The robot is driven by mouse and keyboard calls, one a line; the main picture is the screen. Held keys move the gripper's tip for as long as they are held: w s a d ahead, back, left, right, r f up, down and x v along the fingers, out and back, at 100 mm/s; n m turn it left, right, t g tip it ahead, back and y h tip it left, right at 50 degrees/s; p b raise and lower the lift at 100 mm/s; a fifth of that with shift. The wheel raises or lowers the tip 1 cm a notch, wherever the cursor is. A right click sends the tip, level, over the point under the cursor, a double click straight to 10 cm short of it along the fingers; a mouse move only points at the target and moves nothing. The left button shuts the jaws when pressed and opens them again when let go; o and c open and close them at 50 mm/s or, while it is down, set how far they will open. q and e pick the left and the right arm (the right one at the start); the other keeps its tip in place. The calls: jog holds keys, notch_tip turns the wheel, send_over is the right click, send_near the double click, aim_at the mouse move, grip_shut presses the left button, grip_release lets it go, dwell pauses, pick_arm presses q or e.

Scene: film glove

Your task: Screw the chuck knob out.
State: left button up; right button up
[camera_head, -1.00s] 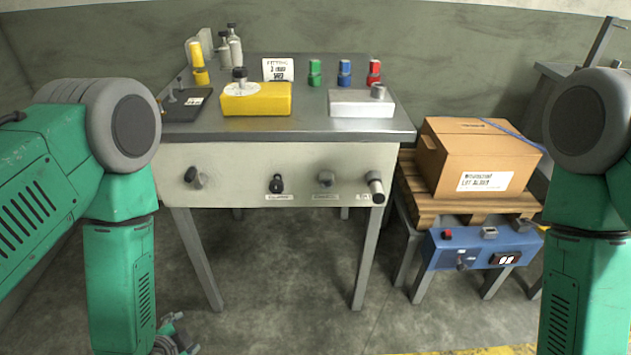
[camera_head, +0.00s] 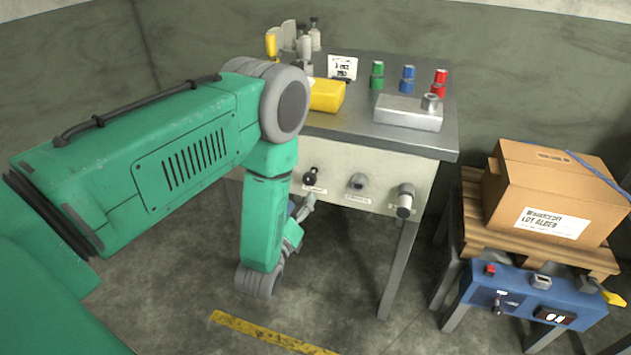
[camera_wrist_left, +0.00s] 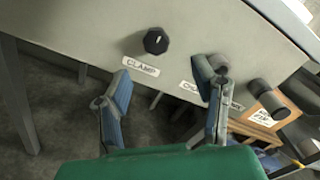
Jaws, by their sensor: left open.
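The chuck knob (camera_head: 358,182) is a grey round knob on the bench's pale front panel, between the black clamp knob (camera_head: 311,175) and a larger grey knob (camera_head: 405,200). In the left wrist view the chuck knob (camera_wrist_left: 206,70) is partly hidden behind the right finger, above a partly covered label. My left gripper (camera_wrist_left: 170,92) is open and empty, its blue-grey fingers spread below the clamp knob (camera_wrist_left: 155,41). In the head view my left gripper (camera_head: 303,208) is small and partly hidden by my forearm, below and left of the chuck knob. My right gripper is out of view.
The bench top holds a yellow block (camera_head: 326,95), a metal block (camera_head: 408,112) and green, blue and red pieces. A cardboard box (camera_head: 555,195) sits on a pallet at right, above a blue control box (camera_head: 530,295).

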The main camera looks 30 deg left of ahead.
aim_at(309, 182)
pick_arm(q)
jog(key=x, duration=0.8)
jog(key=shift+a+f+b, duration=0.15)
jog(key=shift+a+b, duration=0.2)
jog(key=shift+a, duration=0.05)
jog(key=shift+w+d, duration=0.1)
jog(key=shift+w, duration=0.4)
jog(key=c, duration=1.2)
